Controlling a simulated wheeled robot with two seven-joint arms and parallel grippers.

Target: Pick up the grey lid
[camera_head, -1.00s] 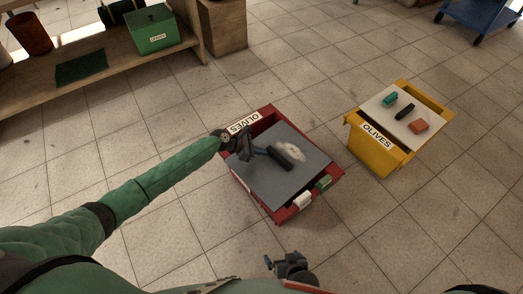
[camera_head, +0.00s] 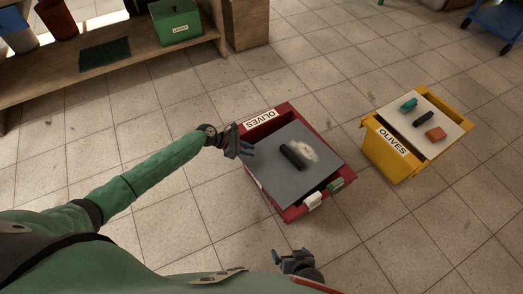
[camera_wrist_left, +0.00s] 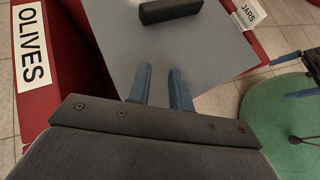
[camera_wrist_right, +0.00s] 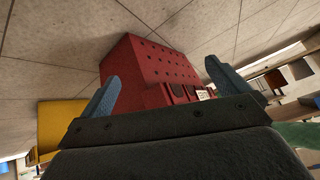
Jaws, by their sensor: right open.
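The grey lid (camera_head: 275,177) lies on the red crate (camera_head: 291,108), not covering the strip beside the OLIVES label. A black bar handle (camera_head: 292,157) stands on the lid, with a pale smudge beside it. In the left wrist view the lid (camera_wrist_left: 190,58) and its handle (camera_wrist_left: 170,11) lie beyond the fingertips. My left gripper (camera_head: 250,149) is at the lid's left edge, its fingers partly apart and empty, clear of the handle. My right gripper (camera_head: 277,257) is low in front of the crate, open and empty; its wrist view shows the crate's side (camera_wrist_right: 160,62).
A yellow OLIVES crate (camera_head: 376,150) stands to the right, with a pale lid bearing teal, black and orange pieces. A wooden shelf (camera_head: 130,60) with a green box (camera_head: 175,24) is at upper left. A blue cart (camera_head: 500,22) is at upper right. Tiled floor between is clear.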

